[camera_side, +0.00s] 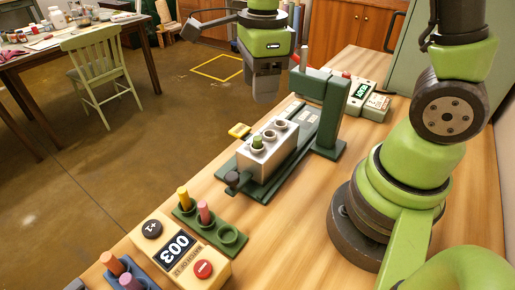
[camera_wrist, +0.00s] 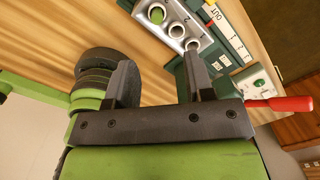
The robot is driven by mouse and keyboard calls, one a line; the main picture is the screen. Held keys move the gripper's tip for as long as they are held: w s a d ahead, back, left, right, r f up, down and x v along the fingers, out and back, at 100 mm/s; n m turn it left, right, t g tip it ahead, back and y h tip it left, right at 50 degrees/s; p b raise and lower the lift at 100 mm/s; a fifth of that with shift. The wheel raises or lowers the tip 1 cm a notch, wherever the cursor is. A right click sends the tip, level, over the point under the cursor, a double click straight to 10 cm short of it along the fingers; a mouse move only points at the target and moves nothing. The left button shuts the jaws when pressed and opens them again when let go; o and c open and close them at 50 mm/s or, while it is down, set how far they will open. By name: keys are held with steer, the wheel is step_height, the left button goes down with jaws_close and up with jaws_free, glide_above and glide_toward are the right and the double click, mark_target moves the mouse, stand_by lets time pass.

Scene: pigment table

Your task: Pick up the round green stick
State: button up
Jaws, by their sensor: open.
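The round green stick (camera_side: 257,142) stands in the nearest hole of a white block (camera_side: 268,150) on a dark green base, with only its top showing. In the wrist view the green stick (camera_wrist: 157,15) sits in its ring at the top of the picture, and the other two rings of the block (camera_wrist: 168,34) look empty. My gripper (camera_side: 266,98) is up behind and above the block, apart from the stick, pointing down. In the wrist view my gripper (camera_wrist: 157,75) has its two dark fingers wide apart with nothing between them.
A dark green upright press (camera_side: 328,110) stands just right of the block. In front are a green rack (camera_side: 208,228) with yellow and pink sticks, and a counter box (camera_side: 180,245) reading 003. A small yellow object (camera_side: 239,131) lies left of the block. A device (camera_side: 366,97) is at the back.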

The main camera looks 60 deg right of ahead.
steer(key=f+m, duration=0.1)
steer(key=f, duration=0.1)
glide_above(258, 138)
steer(key=f, duration=0.3)
steer(key=shift+w+d+f, duration=0.15)
steer(key=shift+d+f, duration=0.1)
steer(key=shift+f, duration=0.15)
steer(key=shift+a+f, duration=0.15)
steer(key=shift+f, duration=1.2)
steer(key=shift+a+f, duration=0.1)
steer(key=shift+f, duration=1.2)
jaws_close()
